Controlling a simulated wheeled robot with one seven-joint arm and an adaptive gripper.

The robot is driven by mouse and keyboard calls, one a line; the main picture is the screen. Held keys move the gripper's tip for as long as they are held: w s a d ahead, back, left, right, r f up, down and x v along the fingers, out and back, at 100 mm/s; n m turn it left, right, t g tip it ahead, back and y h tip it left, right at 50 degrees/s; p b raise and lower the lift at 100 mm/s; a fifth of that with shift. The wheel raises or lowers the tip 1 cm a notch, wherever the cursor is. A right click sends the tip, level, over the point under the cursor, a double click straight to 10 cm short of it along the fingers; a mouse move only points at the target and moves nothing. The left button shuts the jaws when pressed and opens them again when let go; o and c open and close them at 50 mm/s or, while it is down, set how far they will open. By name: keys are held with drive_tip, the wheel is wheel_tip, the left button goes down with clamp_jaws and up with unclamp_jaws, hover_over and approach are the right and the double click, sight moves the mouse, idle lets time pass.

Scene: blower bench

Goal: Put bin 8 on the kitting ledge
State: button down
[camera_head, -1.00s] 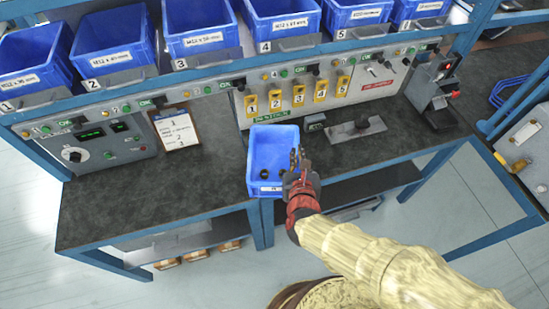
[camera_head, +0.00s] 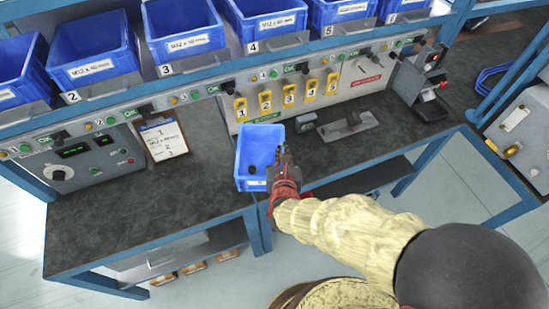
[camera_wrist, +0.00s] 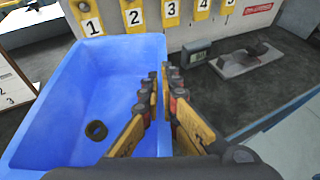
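A blue bin (camera_head: 251,163) stands on the dark bench top near its front edge. Its front label is too small to read. My gripper (camera_head: 282,152) is at the bin's right wall. In the wrist view its fingers (camera_wrist: 162,82) straddle the rim, one inside and one outside, with blue wall filling the narrow gap between them. The bin seems to rest on the bench. I cannot pick out a ledge marked for kitting.
Several numbered blue bins (camera_head: 181,29) sit on the shelf above. Yellow numbered tags (camera_head: 265,101) hang on the panel behind. A grey plate fixture (camera_head: 347,126) lies right of the bin. A clipboard (camera_head: 164,139) is left, with bare bench (camera_head: 205,165) between.

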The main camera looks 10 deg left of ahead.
sight(275, 147)
drive_tip(key=w+a+f, duration=0.1)
drive_tip(key=f, duration=0.1)
drive_tip(key=w+a+f+b, duration=0.1)
drive_tip(key=f, duration=0.1)
drive_tip(key=w+a+f+b, duration=0.1)
drive_tip(key=w+f, duration=0.1)
drive_tip(key=shift+f+b, duration=0.55)
drive_tip(key=shift+f, duration=0.9)
drive_tip(key=shift+f+b, duration=0.2)
drive_tip(key=shift+b, duration=0.1)
drive_tip(key=c, duration=2)
unclamp_jaws()
drive_tip(key=shift+c, duration=0.2)
drive_tip(key=shift+r+p, duration=0.2)
drive_tip(key=shift+p, duration=0.1)
drive_tip(key=p+v, duration=0.3)
drive_tip(key=v, duration=0.9)
drive_tip(key=shift+f, duration=0.1)
